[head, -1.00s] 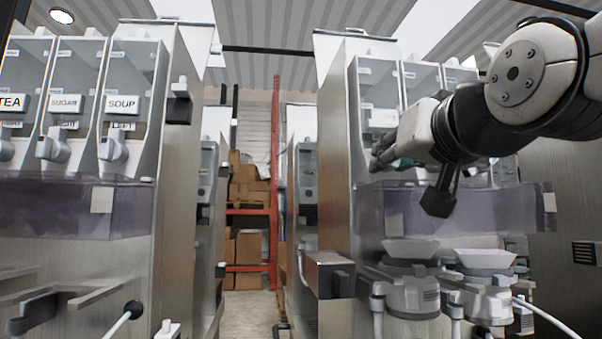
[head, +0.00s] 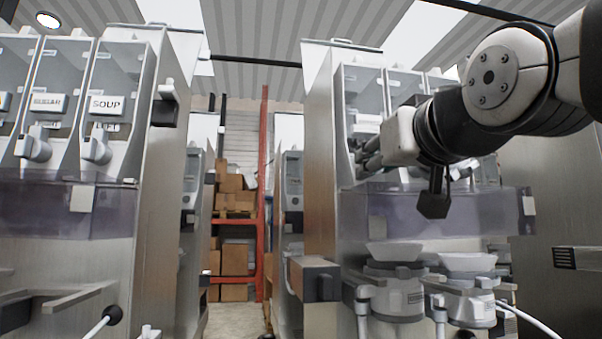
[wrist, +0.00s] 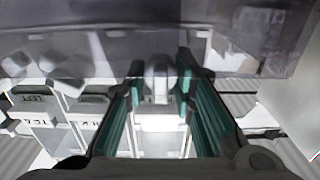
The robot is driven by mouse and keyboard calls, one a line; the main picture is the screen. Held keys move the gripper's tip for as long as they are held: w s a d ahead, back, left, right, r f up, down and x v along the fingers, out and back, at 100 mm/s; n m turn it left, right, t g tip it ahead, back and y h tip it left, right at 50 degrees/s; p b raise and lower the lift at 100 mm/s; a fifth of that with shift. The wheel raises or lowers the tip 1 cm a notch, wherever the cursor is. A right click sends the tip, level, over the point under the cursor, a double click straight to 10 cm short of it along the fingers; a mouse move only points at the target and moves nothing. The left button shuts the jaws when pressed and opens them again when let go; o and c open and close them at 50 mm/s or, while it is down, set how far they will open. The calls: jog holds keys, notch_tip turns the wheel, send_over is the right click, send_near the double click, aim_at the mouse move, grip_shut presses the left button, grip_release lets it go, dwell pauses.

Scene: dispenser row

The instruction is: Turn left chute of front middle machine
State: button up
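A metal dispenser machine (head: 320,150) stands right of centre in the head view, with several clear-fronted canisters on top. My gripper (head: 367,152) is at the front of its leftmost canister, partly hidden behind my own arm. In the wrist view my gripper (wrist: 160,90) has its two green-lined fingers spread apart. A pale grey chute (wrist: 157,78) shows in the gap between them. I cannot tell whether a finger touches it. In the head view this chute is hidden by my gripper and arm. The fronts of the machine's other chutes are partly covered by my arm.
A purple translucent guard (head: 440,212) runs below the chutes, with white funnels (head: 395,252) under it.

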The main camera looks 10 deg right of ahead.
jog(key=shift+o, duration=0.2)
jog(key=s, duration=1.2)
dwell(0.4)
